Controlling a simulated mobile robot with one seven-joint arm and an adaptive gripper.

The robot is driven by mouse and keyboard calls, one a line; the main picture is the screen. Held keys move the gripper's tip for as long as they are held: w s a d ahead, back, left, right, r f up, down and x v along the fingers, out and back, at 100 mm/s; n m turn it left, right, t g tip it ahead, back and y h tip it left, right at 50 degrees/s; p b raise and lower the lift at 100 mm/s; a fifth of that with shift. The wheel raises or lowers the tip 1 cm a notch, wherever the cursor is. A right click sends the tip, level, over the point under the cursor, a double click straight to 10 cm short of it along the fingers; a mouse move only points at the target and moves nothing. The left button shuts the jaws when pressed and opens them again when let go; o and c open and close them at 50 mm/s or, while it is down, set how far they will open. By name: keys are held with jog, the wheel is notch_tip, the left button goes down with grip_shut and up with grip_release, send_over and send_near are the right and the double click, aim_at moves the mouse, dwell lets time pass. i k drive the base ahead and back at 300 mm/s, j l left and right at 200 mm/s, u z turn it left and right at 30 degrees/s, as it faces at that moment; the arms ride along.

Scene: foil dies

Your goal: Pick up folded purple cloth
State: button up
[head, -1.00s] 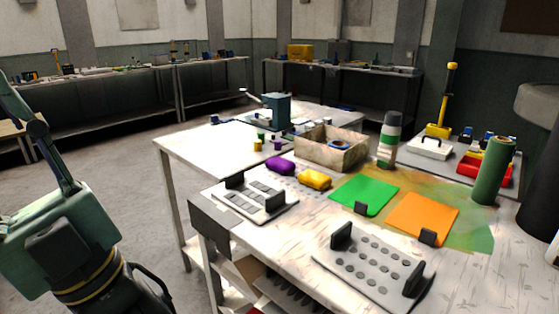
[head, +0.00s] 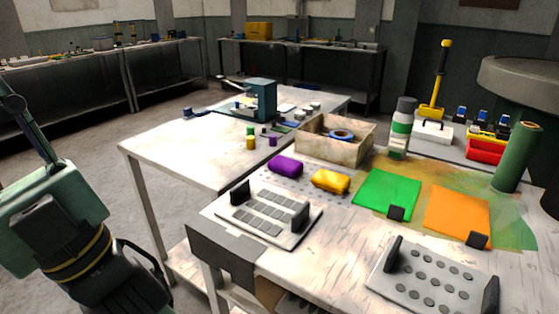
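The folded purple cloth (head: 285,165) lies on the white workbench (head: 345,212), near its left side. A folded yellow cloth (head: 331,181) lies just to its right, apart from it. My arm shows at the lower left, well away from the purple cloth and off the bench. My gripper's fingers are not in the picture.
A tray of square dies (head: 262,213) sits in front of the purple cloth. An open box (head: 335,145) with a blue tape roll (head: 341,135) stands behind. Green (head: 388,190) and orange (head: 458,214) sheets lie to the right. Floor is clear at left.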

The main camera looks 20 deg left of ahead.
aim_at(284, 166)
jog(key=i+j+z, duration=0.15)
jog(key=j, duration=0.45)
jog(key=j+z, duration=0.1)
jog(key=j, duration=0.5)
jog(key=i+j+z, duration=0.1)
jog(key=j, duration=0.25)
jog(key=i+j, duration=0.3)
jog(key=i+j+z, duration=0.15)
jog(key=j, duration=0.25)
jog(key=i, duration=0.05)
